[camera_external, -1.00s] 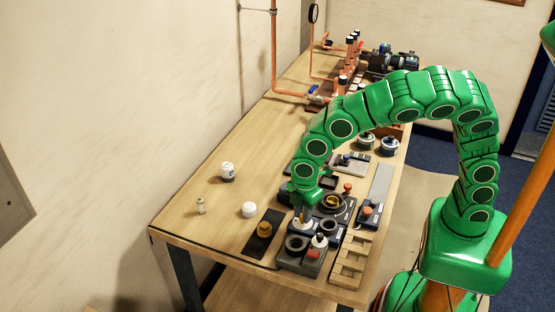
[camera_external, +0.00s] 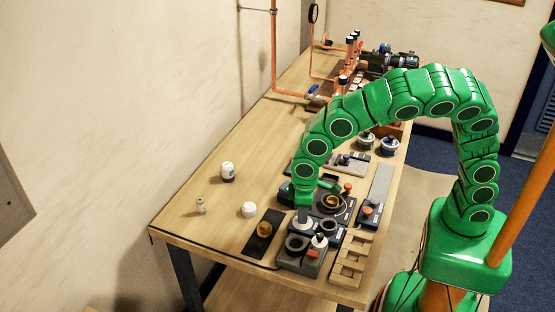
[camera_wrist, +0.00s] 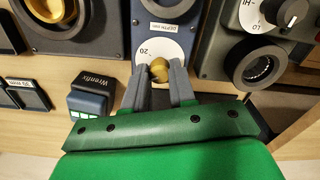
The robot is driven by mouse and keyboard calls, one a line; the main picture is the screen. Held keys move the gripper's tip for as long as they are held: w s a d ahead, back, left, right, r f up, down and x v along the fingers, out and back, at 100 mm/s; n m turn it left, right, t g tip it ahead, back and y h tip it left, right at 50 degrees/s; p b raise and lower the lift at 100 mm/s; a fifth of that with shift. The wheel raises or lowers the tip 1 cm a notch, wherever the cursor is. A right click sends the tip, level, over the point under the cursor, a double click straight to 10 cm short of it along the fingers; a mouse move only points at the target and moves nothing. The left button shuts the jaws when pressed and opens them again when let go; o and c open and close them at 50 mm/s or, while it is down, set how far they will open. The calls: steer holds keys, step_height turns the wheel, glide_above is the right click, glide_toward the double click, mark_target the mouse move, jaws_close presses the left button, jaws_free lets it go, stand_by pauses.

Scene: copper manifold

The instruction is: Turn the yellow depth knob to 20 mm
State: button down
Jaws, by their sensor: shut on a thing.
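The yellow depth knob (camera_wrist: 159,70) sits on a white round dial (camera_wrist: 172,48) below a "DEPTH mm" label. My gripper (camera_wrist: 160,76) is shut on the knob, one grey finger on each side. The number 20 on the dial shows just up and left of the knob. I cannot make out a pointer on the knob, and the fingers cover the lower part of the dial. In the external view my gripper (camera_external: 304,216) points down onto the white dial (camera_external: 302,224) at the near end of the bench; the knob is hidden there.
A grey box with a HI/LO dial and a black ring (camera_wrist: 253,64) stands close on the right. A dark block marked "Wrenfix" (camera_wrist: 92,100) is on the left. A wooden notched rack (camera_external: 351,258) lies at the bench's near right. The bench's left part is mostly clear.

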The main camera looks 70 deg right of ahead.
steer(key=m, duration=0.5)
steer(key=shift+m, duration=0.3)
steer(key=m, duration=0.5)
steer(key=shift+m, duration=0.3)
steer(key=c, duration=0.9)
jaws_free()
steer(key=shift+r, duration=0.1)
step_height(320, 180, up, 8)
steer(key=shift+f, duration=0.25)
